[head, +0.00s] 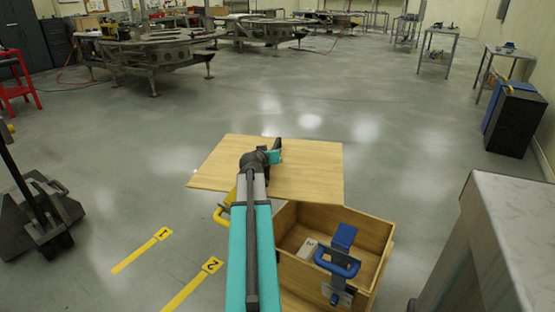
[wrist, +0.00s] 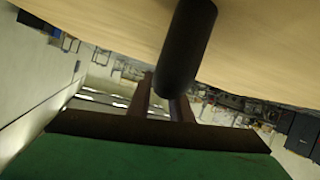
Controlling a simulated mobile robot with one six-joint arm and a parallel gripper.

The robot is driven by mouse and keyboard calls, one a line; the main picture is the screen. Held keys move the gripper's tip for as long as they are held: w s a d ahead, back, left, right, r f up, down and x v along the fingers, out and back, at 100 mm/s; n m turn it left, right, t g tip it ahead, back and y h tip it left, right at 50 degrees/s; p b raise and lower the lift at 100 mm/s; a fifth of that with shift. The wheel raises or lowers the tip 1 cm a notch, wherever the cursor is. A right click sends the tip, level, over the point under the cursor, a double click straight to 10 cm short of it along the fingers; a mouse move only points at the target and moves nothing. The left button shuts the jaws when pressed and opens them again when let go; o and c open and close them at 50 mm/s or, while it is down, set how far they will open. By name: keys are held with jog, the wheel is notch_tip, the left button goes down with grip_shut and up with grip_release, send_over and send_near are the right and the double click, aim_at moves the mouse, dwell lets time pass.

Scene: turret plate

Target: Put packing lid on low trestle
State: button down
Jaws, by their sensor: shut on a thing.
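The packing lid (head: 312,172) is a flat, pale wooden board, held out in front of me in the head view. It hangs above the floor, beyond and partly over the rear of an open wooden crate. My gripper (head: 273,156) is at the lid's middle, shut on it. In the wrist view the lid (wrist: 110,30) fills the top, with a dark rounded bar, perhaps its handle (wrist: 186,50), in front of my gripper's fingers (wrist: 163,105). The exact grip is partly hidden. I cannot pick out the low trestle with certainty.
The open crate (head: 380,235) holds a blue clamp-like tool (head: 343,238) and a small pale block (head: 307,248). A grey cabinet (head: 500,235) stands close at right, a black cart (head: 40,205) at left. Metal tables (head: 437,50) stand far right; the floor between is clear.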

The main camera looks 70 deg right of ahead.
jog(key=w+a+r+n+t+y+p, duration=0.1)
jog(key=w+a+r+n+t+p, duration=0.2)
jog(key=w+a+r+p, duration=0.6)
jog(key=w+a+r+n+t+y, duration=0.25)
jog(key=w+a+r, duration=0.25)
jog(key=w+a, duration=0.8)
jog(key=w+a+r+n+t+p, duration=0.25)
jog(key=w+a+r+p, duration=0.35)
jog(key=w+a, duration=0.55)
jog(key=w+a+r+n+t+y+p, duration=0.1)
jog(key=w+a+r+n+y+p, duration=0.2)
jog(key=a, duration=1.2)
jog(key=w+a+r+n+t+y+p, duration=0.2)
jog(key=w+a+r+p, duration=0.3)
jog(key=a+r, duration=0.4)
jog(key=w+a+r+n+t+y+p, duration=0.1)
jog(key=w+a+r+n+y+p, duration=0.2)
jog(key=a, duration=1.8)
jog(key=shift+w+a+r+n+y+p, duration=0.35)
jog(key=shift+w+r+y+p, duration=0.5)
jog(key=shift+r, duration=1.25)
jog(key=shift+s+d, duration=0.15)
jog(key=shift+d, duration=0.25)
